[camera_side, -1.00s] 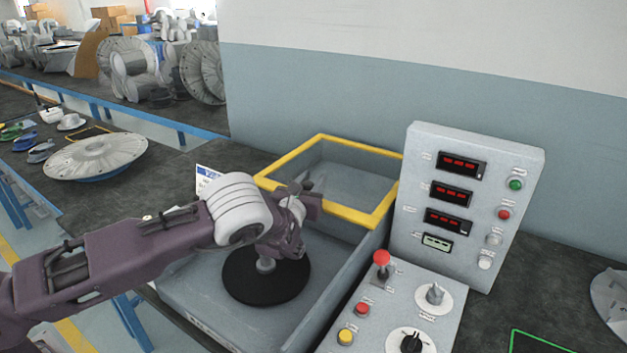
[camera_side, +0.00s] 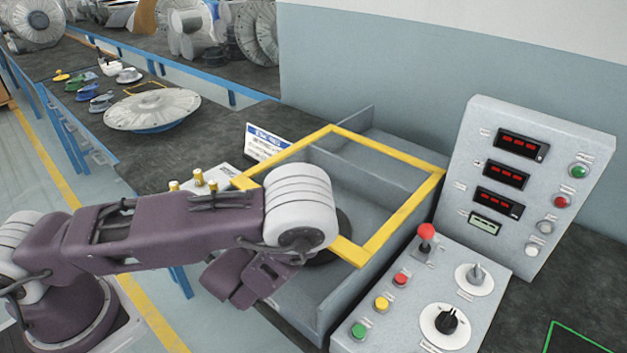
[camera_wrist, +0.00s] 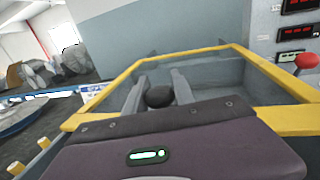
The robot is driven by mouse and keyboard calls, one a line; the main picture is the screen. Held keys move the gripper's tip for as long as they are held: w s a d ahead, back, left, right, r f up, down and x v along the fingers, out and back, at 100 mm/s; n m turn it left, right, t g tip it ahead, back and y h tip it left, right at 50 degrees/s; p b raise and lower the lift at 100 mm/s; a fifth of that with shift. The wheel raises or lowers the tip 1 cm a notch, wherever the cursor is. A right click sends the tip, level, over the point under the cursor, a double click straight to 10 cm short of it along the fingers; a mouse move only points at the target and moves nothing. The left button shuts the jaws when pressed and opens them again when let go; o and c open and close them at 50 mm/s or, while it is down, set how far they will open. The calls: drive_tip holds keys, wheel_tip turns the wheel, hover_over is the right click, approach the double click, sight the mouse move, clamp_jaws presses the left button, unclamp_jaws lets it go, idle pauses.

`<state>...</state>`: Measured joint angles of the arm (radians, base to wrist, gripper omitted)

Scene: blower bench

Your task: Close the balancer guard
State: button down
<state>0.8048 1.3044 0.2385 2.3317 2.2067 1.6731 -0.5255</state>
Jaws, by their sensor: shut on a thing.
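The balancer guard (camera_side: 403,216) is a yellow-edged frame with a see-through top over the grey balancer housing (camera_side: 330,290). It also shows in the wrist view (camera_wrist: 112,88), its frame running around my fingers. The black disc (camera_side: 344,222) sits inside the housing, partly hidden behind my wrist and under the guard frame. In the wrist view a dark round part (camera_wrist: 160,97) shows between my two grey fingers.
The control panel (camera_side: 480,305) with a red knob and buttons stands close on the right, with a display box (camera_side: 540,190) behind it. Brass-topped weights (camera_side: 198,178) and a sign (camera_side: 268,142) stand left of the housing. A wall is behind.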

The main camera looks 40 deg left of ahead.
drive_tip(key=shift+s, duration=0.55)
drive_tip(key=c, duration=1)
unclamp_jaws()
drive_tip(key=shift+c, duration=0.2)
drive_tip(key=v, duration=0.7)
